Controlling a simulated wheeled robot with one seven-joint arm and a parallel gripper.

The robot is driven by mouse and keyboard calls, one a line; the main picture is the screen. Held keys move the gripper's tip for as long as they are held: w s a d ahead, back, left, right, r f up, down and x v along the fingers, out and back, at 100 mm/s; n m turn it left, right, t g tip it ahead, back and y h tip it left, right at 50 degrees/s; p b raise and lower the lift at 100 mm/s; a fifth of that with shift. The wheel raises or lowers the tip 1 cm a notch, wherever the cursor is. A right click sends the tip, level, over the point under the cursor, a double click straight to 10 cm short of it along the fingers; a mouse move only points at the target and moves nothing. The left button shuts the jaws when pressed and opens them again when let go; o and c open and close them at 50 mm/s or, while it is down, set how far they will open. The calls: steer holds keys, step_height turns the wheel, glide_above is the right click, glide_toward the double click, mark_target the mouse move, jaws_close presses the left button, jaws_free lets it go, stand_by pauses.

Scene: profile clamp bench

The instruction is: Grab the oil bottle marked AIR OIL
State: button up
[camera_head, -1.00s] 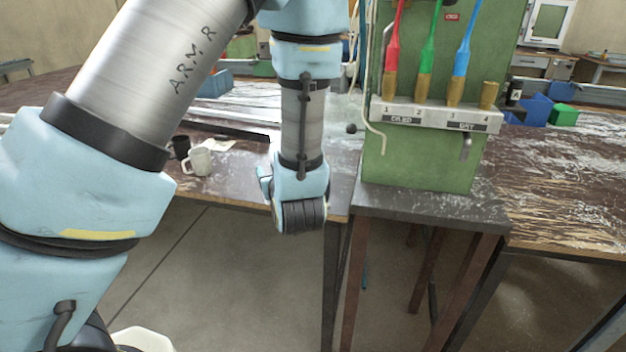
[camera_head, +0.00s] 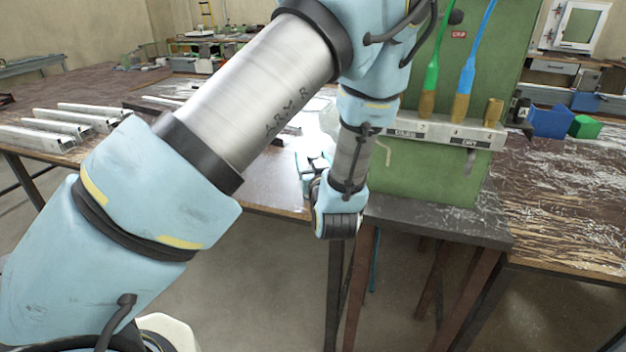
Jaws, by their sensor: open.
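A small dark bottle (camera_head: 521,111) with a white label stands at the back right, just right of the green cabinet. A letter like "A" shows on its label; the rest is too small to read, so I cannot tell if it is the AIR OIL bottle. My gripper (camera_head: 314,166) shows small and partly hidden behind my wrist, left of the cabinet and over the bench. It is open, well to the left of the dark bottle, with nothing seen in it.
The green cabinet (camera_head: 440,180), with green and blue hoses, stands on a dark stand between my gripper and the bottle. A blue bin (camera_head: 550,121) and green box (camera_head: 585,127) are right of the bottle. Metal profiles (camera_head: 62,127) lie left. The right bench (camera_head: 560,210) is largely clear.

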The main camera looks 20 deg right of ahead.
steer(key=shift+p+x, duration=0.4)
steer(key=shift+x, duration=1)
steer(key=shift+d, duration=0.1)
steer(key=shift+c, duration=0.4)
jaws_close()
